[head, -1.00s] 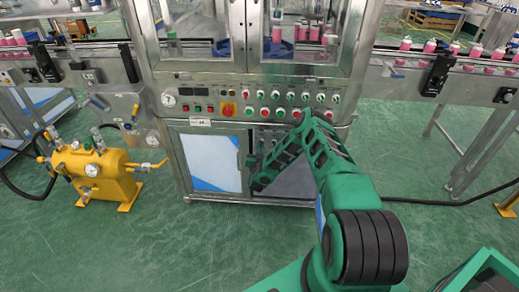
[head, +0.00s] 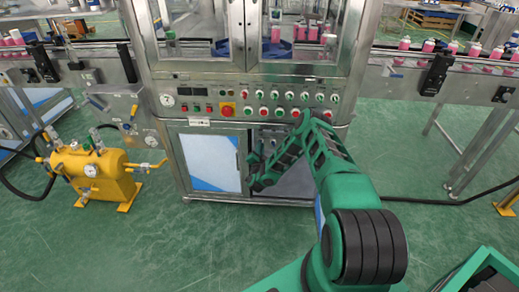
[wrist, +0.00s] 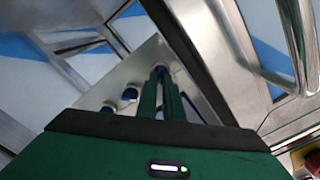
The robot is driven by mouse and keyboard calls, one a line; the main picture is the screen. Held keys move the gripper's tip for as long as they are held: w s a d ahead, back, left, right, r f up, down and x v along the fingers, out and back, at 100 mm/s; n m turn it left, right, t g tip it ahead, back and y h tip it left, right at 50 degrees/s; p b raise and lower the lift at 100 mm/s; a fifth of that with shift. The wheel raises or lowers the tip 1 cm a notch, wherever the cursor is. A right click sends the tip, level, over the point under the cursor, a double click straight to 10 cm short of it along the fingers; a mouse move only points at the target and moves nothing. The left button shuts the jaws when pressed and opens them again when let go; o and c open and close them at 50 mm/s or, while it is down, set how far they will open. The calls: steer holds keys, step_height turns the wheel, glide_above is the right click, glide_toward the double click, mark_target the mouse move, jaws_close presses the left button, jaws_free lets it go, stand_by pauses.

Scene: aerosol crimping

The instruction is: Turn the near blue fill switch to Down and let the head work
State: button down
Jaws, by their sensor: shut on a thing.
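In the wrist view, my gripper (wrist: 166,92) has its two green fingers close together on a blue switch (wrist: 160,70) on a pale metal panel (wrist: 143,62). The fingers cover most of that switch, so its setting cannot be read. The blue switches cannot be made out there.
A metal bar (wrist: 292,45) curves close by on the right in the wrist view. In the head view, a control panel (head: 250,92) with a red stop button (head: 228,110) sits above. A yellow pump unit (head: 100,170) stands at left. Conveyors (head: 415,70) carry pink cans.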

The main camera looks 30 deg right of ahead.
steer(key=shift+s+a+f, duration=0.1)
steer(key=shift+a+f, duration=0.15)
steer(key=c, duration=1.9)
jaws_free()
steer(key=shift+d+r, duration=0.1)
steer(key=shift+d, duration=0.05)
steer(key=v, duration=1)
steer(key=shift+s+a, duration=0.25)
steer(key=shift+a, duration=0.05)
